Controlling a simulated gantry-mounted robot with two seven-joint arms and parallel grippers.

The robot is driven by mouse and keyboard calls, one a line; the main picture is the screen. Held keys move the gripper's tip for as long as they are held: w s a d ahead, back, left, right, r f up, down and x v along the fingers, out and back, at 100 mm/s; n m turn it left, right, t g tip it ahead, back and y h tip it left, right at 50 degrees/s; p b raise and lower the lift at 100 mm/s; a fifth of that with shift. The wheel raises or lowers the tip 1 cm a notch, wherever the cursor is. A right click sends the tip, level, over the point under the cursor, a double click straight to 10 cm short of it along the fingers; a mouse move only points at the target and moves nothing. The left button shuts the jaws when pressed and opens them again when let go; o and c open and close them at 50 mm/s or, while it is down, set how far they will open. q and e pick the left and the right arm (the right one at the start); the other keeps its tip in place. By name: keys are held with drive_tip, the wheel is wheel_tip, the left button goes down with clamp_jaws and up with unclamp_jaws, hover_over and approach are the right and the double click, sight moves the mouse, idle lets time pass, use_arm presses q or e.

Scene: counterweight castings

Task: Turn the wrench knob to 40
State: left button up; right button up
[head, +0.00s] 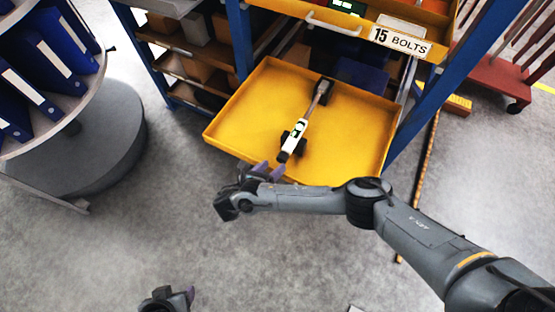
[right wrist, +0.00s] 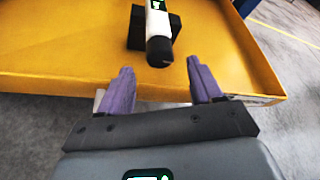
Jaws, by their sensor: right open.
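The wrench (head: 303,124) lies on black supports in the yellow drawer (head: 245,117). Its white body has a small green display, and its black end knob (head: 283,156) points towards the drawer's front edge. In the right wrist view the knob (right wrist: 159,52) is just beyond my fingertips, in line with the gap between them. My right gripper (head: 263,170) is open and empty at the drawer's front edge; its purple fingers (right wrist: 160,72) do not touch the knob. My left gripper (head: 180,296) is partly in view at the bottom edge, away from the drawer; its opening is unclear. I cannot read the scale.
The drawer's low front and side walls surround the wrench. A blue rack (head: 240,45) with a "15 BOLTS" label (head: 400,40) stands behind. A round shelf with blue binders (head: 45,60) is at left, a red cart (head: 490,62) at right. Grey floor in front is clear.

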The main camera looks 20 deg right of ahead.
drive_tip(key=p+v, duration=0.3)
drive_tip(key=v, duration=0.3)
drive_tip(key=shift+p, duration=0.4)
